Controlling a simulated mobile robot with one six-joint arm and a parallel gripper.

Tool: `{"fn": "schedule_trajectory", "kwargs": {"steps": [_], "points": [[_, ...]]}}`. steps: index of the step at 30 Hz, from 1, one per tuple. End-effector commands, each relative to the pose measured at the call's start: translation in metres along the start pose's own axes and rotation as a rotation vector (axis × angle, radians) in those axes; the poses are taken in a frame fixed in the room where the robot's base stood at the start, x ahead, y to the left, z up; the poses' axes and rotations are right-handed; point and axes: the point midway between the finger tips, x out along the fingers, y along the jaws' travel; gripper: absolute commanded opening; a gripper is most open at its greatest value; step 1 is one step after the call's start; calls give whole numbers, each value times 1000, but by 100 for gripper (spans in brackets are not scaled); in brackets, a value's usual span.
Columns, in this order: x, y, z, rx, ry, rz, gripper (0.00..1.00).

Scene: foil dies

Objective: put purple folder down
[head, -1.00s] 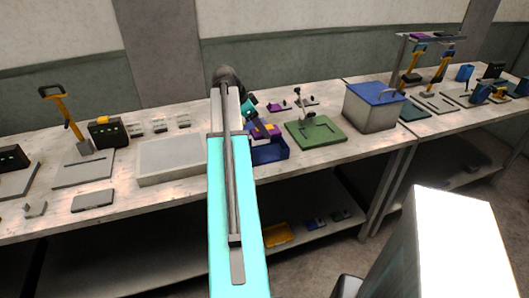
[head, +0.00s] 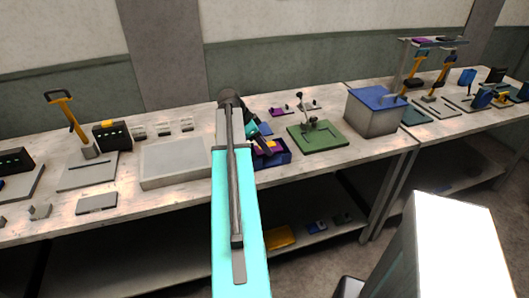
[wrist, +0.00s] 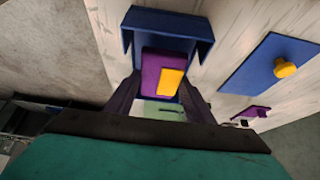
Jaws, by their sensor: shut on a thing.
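The purple folder (wrist: 153,66) has a yellow patch on its face. In the wrist view it sits between the fingers of my gripper (wrist: 161,84), which is shut on it. The open blue tray (wrist: 168,22) surrounds its far side. In the head view, the folder (head: 262,146) is low at the tray (head: 281,157), partly hidden by my gripper (head: 260,143) and arm. I cannot tell whether the folder touches the tray floor.
A green plate fixture (head: 318,138) stands right of the tray, with a blue-lidded grey box (head: 372,117) beyond it. A pale flat tray (head: 176,163) lies to the left. The shelf below holds a yellow item (head: 280,237).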

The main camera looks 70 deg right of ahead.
Motion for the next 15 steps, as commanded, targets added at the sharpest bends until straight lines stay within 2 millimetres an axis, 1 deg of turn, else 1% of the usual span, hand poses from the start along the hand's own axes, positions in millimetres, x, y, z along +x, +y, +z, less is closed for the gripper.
{"fn": "schedule_trajectory", "kwargs": {"steps": [5,15], "points": [[7,1,4,-1,0,2,22],[30,1,17,0,0,1,22]]}}
